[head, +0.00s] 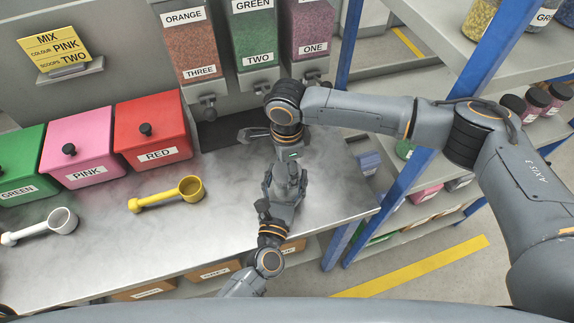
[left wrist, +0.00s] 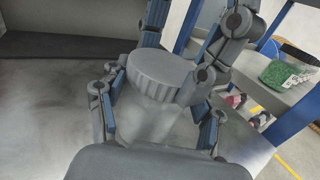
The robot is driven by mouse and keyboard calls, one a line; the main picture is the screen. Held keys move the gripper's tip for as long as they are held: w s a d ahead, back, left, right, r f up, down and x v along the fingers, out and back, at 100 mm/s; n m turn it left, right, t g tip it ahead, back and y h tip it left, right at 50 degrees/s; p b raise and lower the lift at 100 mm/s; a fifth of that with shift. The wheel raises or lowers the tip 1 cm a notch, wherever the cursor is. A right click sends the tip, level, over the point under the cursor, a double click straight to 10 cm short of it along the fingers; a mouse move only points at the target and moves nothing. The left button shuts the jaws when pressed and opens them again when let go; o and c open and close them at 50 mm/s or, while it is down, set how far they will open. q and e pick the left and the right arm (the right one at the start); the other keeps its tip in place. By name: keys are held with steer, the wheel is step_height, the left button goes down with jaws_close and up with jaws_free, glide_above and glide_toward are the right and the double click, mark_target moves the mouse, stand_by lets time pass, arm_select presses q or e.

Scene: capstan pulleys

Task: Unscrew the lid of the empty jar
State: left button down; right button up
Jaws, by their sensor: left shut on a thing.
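The jar (left wrist: 152,122) is clear and looks empty in the left wrist view. Its grey ribbed lid (left wrist: 160,73) sits on top. My left gripper (left wrist: 157,128) is shut on the jar, with a finger on each side of its body. My right gripper (head: 289,168) comes down from above, and its fingers are on both sides of the lid. I cannot tell whether they press on it. In the head view my left gripper (head: 284,195) reaches up from below to meet the right one, and the jar and lid are mostly hidden between them.
Green (head: 20,160), pink (head: 84,148) and red (head: 153,131) bins stand on the grey counter (head: 190,235) at left. A yellow scoop (head: 188,190) and a white scoop (head: 60,221) lie in front. Labelled dispensers (head: 252,35) stand behind. A blue-framed shelf (head: 345,240) stands right.

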steer(key=c, duration=0.3)
steer(key=o, duration=1.1)
steer(key=shift+r, duration=0.1)
steer(key=shift+r, duration=2.2)
arm_select(q)
steer(key=shift+c, duration=0.8)
jaws_free()
